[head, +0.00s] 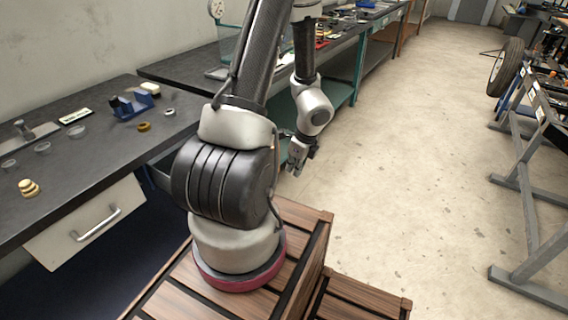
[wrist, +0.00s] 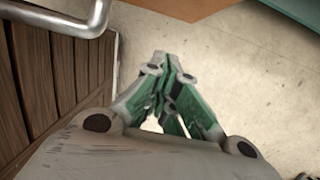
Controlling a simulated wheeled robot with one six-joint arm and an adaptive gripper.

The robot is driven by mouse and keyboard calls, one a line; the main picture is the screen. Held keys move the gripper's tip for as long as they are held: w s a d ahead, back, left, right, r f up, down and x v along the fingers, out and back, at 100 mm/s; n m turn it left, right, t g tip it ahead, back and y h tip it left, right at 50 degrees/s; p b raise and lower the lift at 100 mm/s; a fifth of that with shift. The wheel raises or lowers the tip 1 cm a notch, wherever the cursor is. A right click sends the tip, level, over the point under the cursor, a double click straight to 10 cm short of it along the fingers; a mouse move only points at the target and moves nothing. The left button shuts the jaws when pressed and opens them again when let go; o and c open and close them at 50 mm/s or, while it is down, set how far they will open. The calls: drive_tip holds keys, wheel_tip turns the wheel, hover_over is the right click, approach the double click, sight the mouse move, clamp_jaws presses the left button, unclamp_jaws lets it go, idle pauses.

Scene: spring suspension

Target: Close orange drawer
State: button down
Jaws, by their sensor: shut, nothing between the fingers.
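My gripper (head: 298,160) hangs low at the right of my arm in the head view, over the open floor. In the wrist view my gripper (wrist: 164,62) has its green-sided fingers together, with nothing between them. An orange-brown panel (wrist: 180,7) shows at the top edge of the wrist view, beyond the fingertips and apart from them; it may be part of the orange drawer. A curved metal handle (wrist: 72,22) lies at the top left of that view; I cannot tell which drawer it belongs to. No orange drawer shows clearly in the head view, where my arm hides part of the bench.
A pale drawer (head: 85,228) with a metal handle sits under the dark workbench (head: 65,175) at left. A teal-framed bench (head: 358,72) stands behind my arm. Grey metal stands (head: 530,200) are at right. The concrete floor (head: 410,150) between is clear.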

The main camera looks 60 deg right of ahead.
drive_tip(key=shift+w+d+r, duration=0.1)
drive_tip(key=shift+w+d, duration=0.05)
drive_tip(key=shift+w, duration=0.85)
drive_tip(key=shift+w+d, duration=0.1)
drive_tip(key=shift+w, duration=0.9)
